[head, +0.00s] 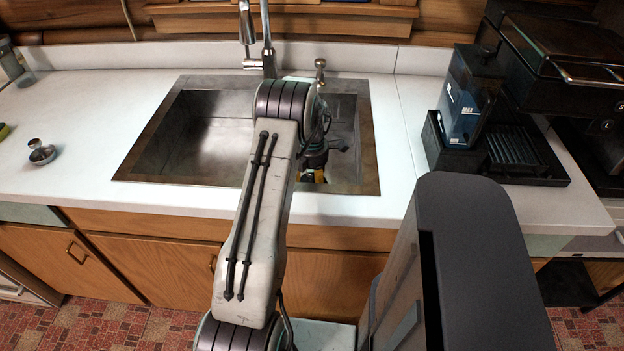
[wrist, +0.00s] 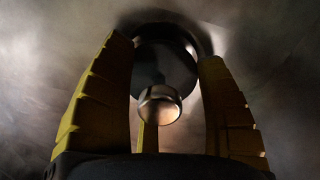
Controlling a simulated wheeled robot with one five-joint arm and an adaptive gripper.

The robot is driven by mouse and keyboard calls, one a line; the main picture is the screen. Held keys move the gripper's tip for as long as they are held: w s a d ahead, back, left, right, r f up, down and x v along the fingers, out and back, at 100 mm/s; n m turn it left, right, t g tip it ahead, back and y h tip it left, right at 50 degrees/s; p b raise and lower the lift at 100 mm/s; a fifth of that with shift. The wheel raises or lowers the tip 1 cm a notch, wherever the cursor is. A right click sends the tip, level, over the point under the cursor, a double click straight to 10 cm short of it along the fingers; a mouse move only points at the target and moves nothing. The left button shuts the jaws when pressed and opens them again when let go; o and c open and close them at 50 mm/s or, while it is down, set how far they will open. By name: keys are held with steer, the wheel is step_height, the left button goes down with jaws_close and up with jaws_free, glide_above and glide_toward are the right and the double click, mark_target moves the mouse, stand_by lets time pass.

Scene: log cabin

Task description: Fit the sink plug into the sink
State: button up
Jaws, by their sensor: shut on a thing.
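The metal sink (head: 205,135) is set into the white counter in the head view. My arm reaches down into its right part and hides much of the basin there. My gripper (wrist: 165,52) is low in the basin, with a yellow finger on each side in the wrist view. It is shut on the sink plug (wrist: 160,104), which shows a shiny round knob and a dark disc behind it. A dark curved rim lies around the disc against the sink floor. I cannot tell whether the plug sits in the drain or just above it. The head view hides the plug.
A chrome faucet (head: 268,55) stands behind the sink, close to my arm. A small metal piece with a knob (head: 41,152) lies on the left counter. A coffee machine (head: 470,95) stands at the right on a dark tray. The counter left of the sink is mostly clear.

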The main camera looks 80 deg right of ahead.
mark_target(312, 171)
steer(key=shift+f+b, duration=0.35)
steer(key=shift+f, duration=0.2)
steer(key=o, duration=1.2)
steer(key=shift+r, duration=0.1)
steer(key=shift+r, duration=0.1)
step_height(312, 171, up, 12)
steer(key=shift+f, duration=0.1)
